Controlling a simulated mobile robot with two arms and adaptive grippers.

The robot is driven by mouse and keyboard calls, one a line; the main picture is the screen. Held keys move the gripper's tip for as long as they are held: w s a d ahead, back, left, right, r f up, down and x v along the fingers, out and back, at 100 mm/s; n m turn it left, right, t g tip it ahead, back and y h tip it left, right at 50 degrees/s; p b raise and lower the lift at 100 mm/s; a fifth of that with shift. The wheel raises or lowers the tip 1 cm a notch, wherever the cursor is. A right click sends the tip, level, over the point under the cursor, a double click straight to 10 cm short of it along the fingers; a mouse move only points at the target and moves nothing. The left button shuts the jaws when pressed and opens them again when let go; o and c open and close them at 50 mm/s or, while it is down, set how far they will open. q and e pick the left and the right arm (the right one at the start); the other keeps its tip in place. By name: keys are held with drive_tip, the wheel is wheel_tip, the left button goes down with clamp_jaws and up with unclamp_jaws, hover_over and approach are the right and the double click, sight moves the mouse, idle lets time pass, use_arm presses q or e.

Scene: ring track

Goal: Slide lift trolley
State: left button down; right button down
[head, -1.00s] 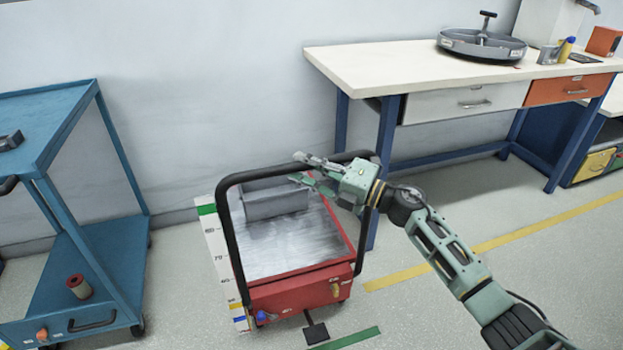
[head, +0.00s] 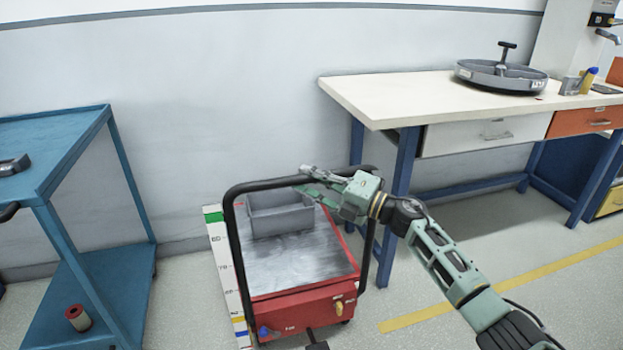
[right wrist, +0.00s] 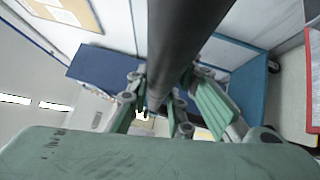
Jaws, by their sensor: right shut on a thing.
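The red lift trolley (head: 300,308) stands on the floor in the middle of the head view, with a bare metal platform (head: 290,262) on top. A grey bin (head: 281,222) sits at the platform's far side. The trolley's black push handle (head: 232,240) arches over the platform. My right gripper (head: 318,184) is shut on the top bar of this handle, near its right end. In the right wrist view the black bar (right wrist: 178,50) runs between the green fingers (right wrist: 165,105). My left gripper is not in view.
A blue shelf cart (head: 105,280) stands left of the trolley with a red roll (head: 77,317) on its lower shelf. A workbench (head: 400,97) stands behind at right, carrying a grey round wheel-like part (head: 500,75). A white scale board (head: 228,285) stands along the trolley's left side. Floor is clear at right.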

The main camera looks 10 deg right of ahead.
drive_tip(key=shift+w+d+r, duration=0.1)
drive_tip(key=shift+r, duration=0.05)
drive_tip(key=c, duration=1.9)
unclamp_jaws()
drive_tip(key=o, duration=0.3)
drive_tip(key=shift+w, duration=0.15)
drive_tip(key=shift+o, duration=0.2)
drive_tip(key=shift+f, duration=0.2)
drive_tip(key=v, duration=1.2)
drive_tip(key=shift+r, duration=0.1)
